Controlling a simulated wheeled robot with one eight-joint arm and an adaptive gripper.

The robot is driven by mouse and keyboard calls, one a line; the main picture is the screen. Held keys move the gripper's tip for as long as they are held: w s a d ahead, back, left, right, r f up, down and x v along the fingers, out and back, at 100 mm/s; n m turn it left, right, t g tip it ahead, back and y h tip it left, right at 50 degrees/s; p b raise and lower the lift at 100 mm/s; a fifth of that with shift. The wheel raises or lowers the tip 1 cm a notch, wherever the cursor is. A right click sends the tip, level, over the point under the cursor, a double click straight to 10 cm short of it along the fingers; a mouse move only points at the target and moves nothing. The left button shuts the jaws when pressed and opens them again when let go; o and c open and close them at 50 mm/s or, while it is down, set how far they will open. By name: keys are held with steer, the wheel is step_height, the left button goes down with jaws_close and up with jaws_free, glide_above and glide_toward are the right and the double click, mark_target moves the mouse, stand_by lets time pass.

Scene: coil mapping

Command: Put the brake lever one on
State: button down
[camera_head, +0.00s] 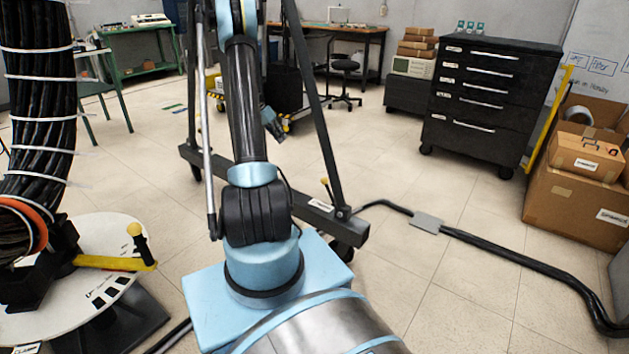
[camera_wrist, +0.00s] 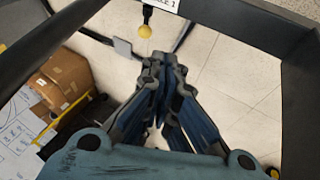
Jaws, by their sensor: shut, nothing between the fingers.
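A small lever with a yellow ball knob (camera_head: 325,182) stands on the dark base beam of the black frame, tilted slightly left in the head view, beside a white label. In the wrist view a yellow-knobbed lever (camera_wrist: 145,31) sits by a white label ending in "1", just beyond my fingertips. My gripper (camera_wrist: 163,66) is shut and empty, its fingers pointing towards the knob but apart from it. In the head view my gripper (camera_head: 272,123) shows small, beyond the arm, above the floor.
The black frame (camera_head: 375,235) stands on casters around my arm. A second yellow-knobbed lever (camera_head: 136,231) is on the white disc under the black coil (camera_head: 40,110). A dark cable with a grey plate (camera_head: 428,221) crosses the floor. Cardboard boxes (camera_head: 575,205) and a black drawer cabinet (camera_head: 485,95) stand right.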

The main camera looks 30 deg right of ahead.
steer(key=d+f+m+g, duration=0.1)
steer(key=d+f, duration=0.3)
steer(key=f, duration=0.4)
steer(key=w+d+f+m, duration=0.1)
steer(key=d+f+m, duration=0.1)
steer(key=d+f, duration=0.3)
step_height(320, 180, down, 4)
steer(key=shift+r+g+h, duration=0.1)
steer(key=shift+g+h, duration=0.3)
steer(key=s+d+f, duration=0.5)
steer(key=s+f, duration=0.2)
steer(key=shift+s+d, duration=0.4)
